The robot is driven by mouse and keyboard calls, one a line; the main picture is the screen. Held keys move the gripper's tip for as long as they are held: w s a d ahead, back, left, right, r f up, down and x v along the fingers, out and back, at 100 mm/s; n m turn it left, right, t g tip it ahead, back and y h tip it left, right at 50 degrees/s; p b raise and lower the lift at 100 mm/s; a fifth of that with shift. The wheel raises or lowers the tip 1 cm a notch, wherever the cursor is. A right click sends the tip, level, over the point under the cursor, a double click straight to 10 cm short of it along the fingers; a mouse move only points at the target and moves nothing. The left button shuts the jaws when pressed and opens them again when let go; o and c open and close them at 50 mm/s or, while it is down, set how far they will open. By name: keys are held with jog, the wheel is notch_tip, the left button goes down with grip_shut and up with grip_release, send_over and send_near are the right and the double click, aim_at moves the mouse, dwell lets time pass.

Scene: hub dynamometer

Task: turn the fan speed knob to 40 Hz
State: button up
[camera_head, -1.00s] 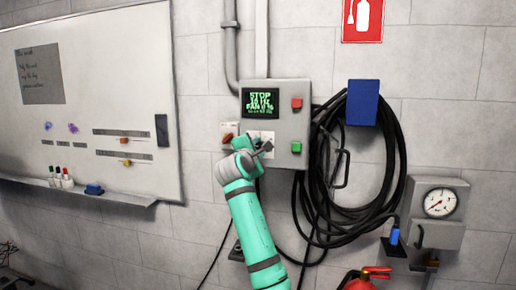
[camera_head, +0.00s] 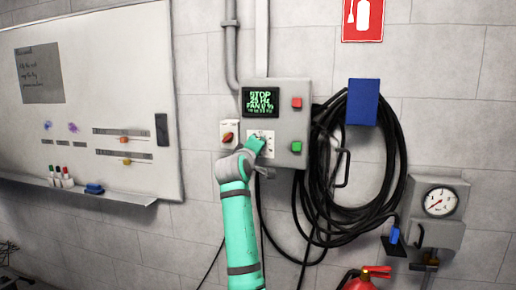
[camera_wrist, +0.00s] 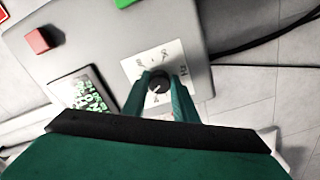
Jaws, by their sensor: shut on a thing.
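The fan speed knob (camera_wrist: 158,84) is small, round and black, on a white dial plate (camera_wrist: 150,62) with printed marks. In the wrist view my gripper (camera_wrist: 159,88) has one teal finger on each side of it and is shut on it. In the head view my gripper (camera_head: 259,143) is at the dial plate (camera_head: 268,151) on the grey control box, and its fingers hide the knob. The display (camera_head: 259,101) shows green text: STOP, a Hz line that looks like 25 Hz, and a FAN line in %. Its smallest line is unreadable.
On the grey box (camera_head: 280,82) are a red button (camera_head: 297,103) and a green button (camera_head: 297,147), right of my gripper. A red-orange rotary switch (camera_head: 228,137) sits close on the left. Coiled black cable (camera_head: 397,170) hangs to the right.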

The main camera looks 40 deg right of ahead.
jog(key=m, duration=0.4)
jog(key=shift+f+m, duration=0.2)
jog(key=shift+m, duration=0.1)
jog(key=m, duration=0.3)
jog(key=shift+w+a+m, duration=0.1)
jog(key=shift+m, duration=0.3)
jog(key=m, duration=0.8)
jog(key=shift+w+a+m, duration=0.15)
jog(key=shift+w+m, duration=0.05)
jog(key=shift+m, duration=0.2)
jog(key=shift+s, duration=0.1)
jog(key=shift+s, duration=0.1)
jog(key=o, duration=1.1)
jog(key=shift+c, duration=0.2)
